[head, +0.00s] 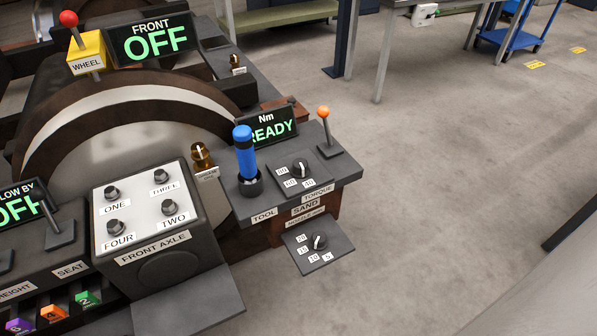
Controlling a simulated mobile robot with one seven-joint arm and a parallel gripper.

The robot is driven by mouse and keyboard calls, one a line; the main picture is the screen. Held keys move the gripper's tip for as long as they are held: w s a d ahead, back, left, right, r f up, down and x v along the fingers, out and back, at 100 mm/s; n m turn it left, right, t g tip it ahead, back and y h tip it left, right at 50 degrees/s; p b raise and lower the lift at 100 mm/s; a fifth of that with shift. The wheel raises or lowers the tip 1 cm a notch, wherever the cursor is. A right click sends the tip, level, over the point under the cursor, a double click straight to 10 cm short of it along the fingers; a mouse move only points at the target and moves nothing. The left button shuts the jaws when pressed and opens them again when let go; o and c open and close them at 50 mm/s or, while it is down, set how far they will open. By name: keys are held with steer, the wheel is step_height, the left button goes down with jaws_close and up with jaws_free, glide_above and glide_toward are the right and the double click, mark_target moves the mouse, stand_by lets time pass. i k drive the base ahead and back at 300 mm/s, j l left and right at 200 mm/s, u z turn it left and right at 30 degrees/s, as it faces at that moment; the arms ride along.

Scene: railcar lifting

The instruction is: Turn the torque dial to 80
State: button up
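The torque dial (301,170) is a small black knob with a white pointer line on a dark panel, in the middle of the head view. Small white number tags stand around its left and lower sides; they are too small to read surely. The pointer line runs roughly up and down in the picture, and I cannot tell which number it marks. A TORQUE label (318,192) lies in front of it. My gripper is not in view, and nothing touches the dial.
A blue-handled tool (245,160) stands upright left of the dial. An orange-knobbed lever (324,130) is behind right, and a READY display (268,128) behind. A similar sand dial (319,241) sits lower in front. A box with several knobs (150,212) is left. Open floor lies right.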

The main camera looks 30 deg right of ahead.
mark_target(300, 170)
steer(key=l+u, duration=0.2)
steer(key=l, duration=0.3)
steer(key=k+l+u, duration=0.15)
steer(key=l, duration=0.35)
steer(key=k+l+u, duration=0.2)
steer(key=l, duration=0.25)
steer(key=i+l, duration=0.05)
steer(key=i, duration=0.05)
